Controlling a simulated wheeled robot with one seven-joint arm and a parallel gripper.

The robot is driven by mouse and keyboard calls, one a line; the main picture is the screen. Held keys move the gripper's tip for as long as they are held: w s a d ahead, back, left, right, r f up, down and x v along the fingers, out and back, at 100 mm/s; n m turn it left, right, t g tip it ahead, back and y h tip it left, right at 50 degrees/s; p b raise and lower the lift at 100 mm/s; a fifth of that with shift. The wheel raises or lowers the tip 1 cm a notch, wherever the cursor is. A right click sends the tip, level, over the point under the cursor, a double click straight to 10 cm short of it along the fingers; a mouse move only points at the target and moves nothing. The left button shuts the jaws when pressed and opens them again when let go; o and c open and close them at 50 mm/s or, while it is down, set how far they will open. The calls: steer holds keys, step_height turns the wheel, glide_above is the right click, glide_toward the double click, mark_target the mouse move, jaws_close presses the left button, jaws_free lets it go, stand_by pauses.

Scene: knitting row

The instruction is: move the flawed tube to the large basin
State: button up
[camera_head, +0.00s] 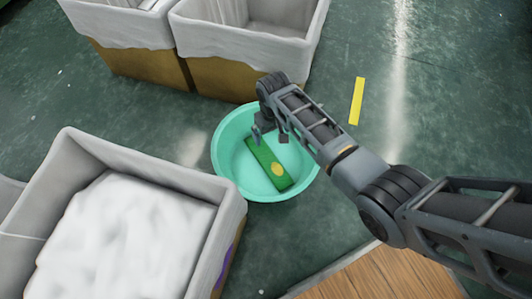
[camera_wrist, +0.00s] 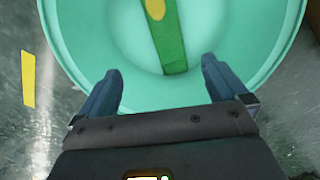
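The green tube (camera_head: 268,163) with a yellow oval patch lies in the large teal basin (camera_head: 226,131), which stands on the floor. In the wrist view the tube (camera_wrist: 168,45) lies on the bottom of the basin (camera_wrist: 240,60), its near end just beyond my fingertips. My gripper (camera_head: 270,137) is over the basin. In the wrist view my gripper (camera_wrist: 160,80) has its two fingers wide apart with nothing between them. The exact height of the fingers above the tube is hard to tell.
Two lined bins, one at the back left (camera_head: 120,27) and one at the back middle (camera_head: 235,45), stand behind the basin. A lined box (camera_head: 150,155) with white fabric is at the front left. A wooden surface (camera_head: 385,278) is at the bottom. Floor with a yellow strip (camera_head: 357,101) is clear at right.

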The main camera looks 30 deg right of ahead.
step_height(320, 180, up, 8)
steer(key=p, duration=0.4)
steer(key=shift+f, duration=0.15)
stand_by(0.5)
